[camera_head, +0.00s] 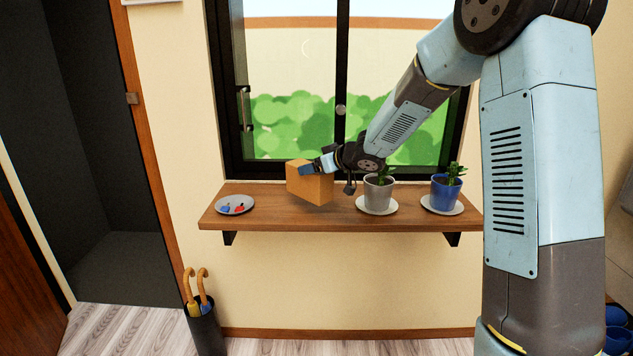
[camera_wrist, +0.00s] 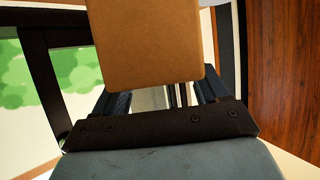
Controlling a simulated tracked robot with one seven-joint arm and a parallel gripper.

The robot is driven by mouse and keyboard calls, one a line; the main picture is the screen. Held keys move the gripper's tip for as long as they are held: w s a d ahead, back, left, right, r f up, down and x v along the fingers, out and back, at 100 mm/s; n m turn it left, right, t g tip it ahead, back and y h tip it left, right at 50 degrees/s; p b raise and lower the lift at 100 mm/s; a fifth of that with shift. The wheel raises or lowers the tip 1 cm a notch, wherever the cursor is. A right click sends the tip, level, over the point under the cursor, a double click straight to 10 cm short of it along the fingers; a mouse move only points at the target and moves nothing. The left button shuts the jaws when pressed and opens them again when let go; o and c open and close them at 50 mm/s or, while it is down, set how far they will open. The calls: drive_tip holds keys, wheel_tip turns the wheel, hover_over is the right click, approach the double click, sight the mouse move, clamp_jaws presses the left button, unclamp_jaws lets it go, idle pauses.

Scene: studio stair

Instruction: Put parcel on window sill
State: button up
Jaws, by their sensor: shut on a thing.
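The parcel (camera_head: 309,186) is an orange-brown box. In the head view it is at the wooden window sill (camera_head: 270,195), between a small grey dish and a grey plant pot. My gripper (camera_head: 313,169) is shut on the parcel's upper part. The parcel looks slightly tilted, and I cannot tell whether its bottom touches the sill. In the wrist view the parcel (camera_wrist: 145,45) fills the top middle between the fingers (camera_wrist: 160,100). The parcel hides part of the sill behind it.
A grey dish (camera_head: 235,210) with small red and blue items stands on the sill's left. A grey potted plant (camera_head: 378,194) and a blue potted plant (camera_head: 446,193) stand on saucers to the right. An umbrella stand (camera_head: 205,328) is below left. A dark-framed window is behind.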

drive_tip(key=shift+w+a+f, duration=0.3)
drive_tip(key=shift+w+f, duration=0.1)
drive_tip(key=shift+f, duration=0.15)
drive_tip(key=shift+w+a+f, duration=0.25)
drive_tip(key=shift+w+f, duration=0.15)
drive_tip(key=shift+f, duration=1.75)
drive_tip(key=o, duration=1.7)
